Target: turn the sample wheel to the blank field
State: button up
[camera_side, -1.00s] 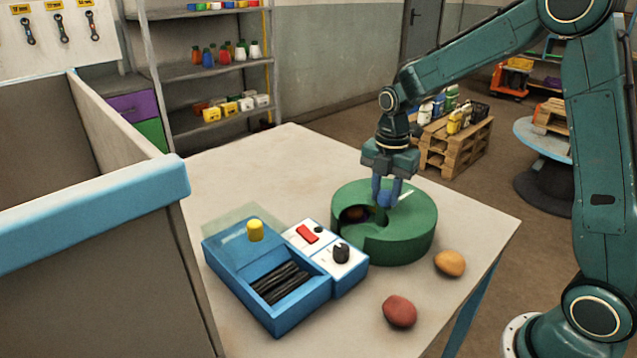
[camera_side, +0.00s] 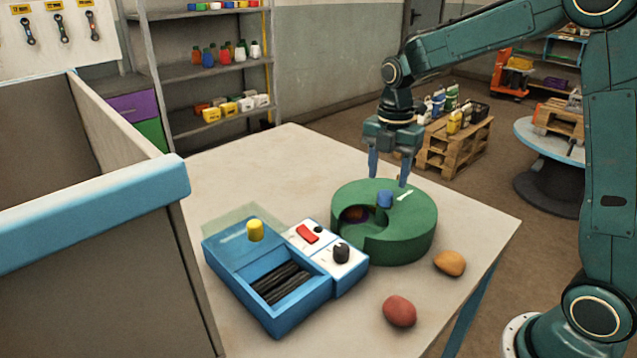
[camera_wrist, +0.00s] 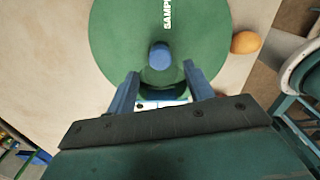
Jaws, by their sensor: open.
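The green sample wheel (camera_side: 405,228) lies flat on the table, with a blue knob (camera_side: 385,199) standing on its top. A cut-out window in the wheel faces the blue box side and shows a dark, partly purple and brown field (camera_side: 354,214); its detail is too small to tell. In the wrist view the wheel (camera_wrist: 115,45) carries white lettering, partly cut off, beside the blue knob (camera_wrist: 160,56). My gripper (camera_side: 389,182) is open and empty above the wheel, its fingers apart and clear of the knob. In the wrist view its fingertips (camera_wrist: 161,80) point toward the knob.
A blue box (camera_side: 270,270) with dark strips and a yellow knob (camera_side: 255,230) stands left of the wheel. A white panel (camera_side: 325,246) with a red switch and black dial adjoins it. An orange lump (camera_side: 450,263) and a red lump (camera_side: 400,311) lie nearby.

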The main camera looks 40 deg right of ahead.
notch_tip(320, 180, up, 9)
dwell(0.4)
jog(key=s+a+m+t, duration=0.2)
jog(key=s+a+m, duration=0.1)
jog(key=s+m, duration=0.7)
jog(key=s+a+m+t, duration=0.3)
jog(key=s+m, duration=0.7)
jog(key=s, duration=0.2)
jog(key=shift+s+a+f+t, duration=0.25)
jog(key=shift+s+a+t, duration=0.05)
jog(key=shift+a, duration=0.05)
